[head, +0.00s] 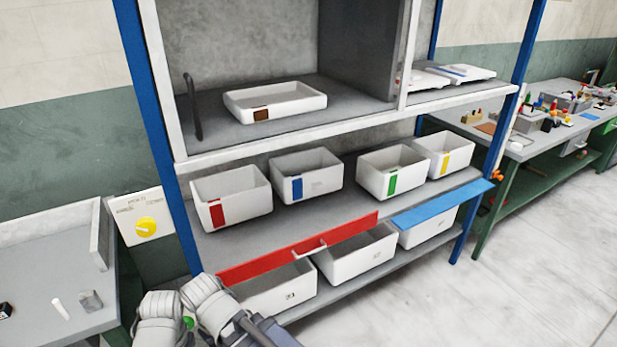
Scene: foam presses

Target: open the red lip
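The red lip (347,228) is a long red panel along the front edge of the middle shelf, above two of the lower white bins. A small pale bar handle (310,248) sits near its middle. Grey jointed links of my own arm show at the bottom left, close to the left end of the red lip and apart from the handle. I cannot make out any gripper fingers in this view.
A blue lip (440,204) sticks out nearly flat at the right. White bins with red (234,200), blue (306,178), green (393,173) and yellow (444,156) labels stand on the middle shelf. Blue posts flank the rack. The floor at the right is clear.

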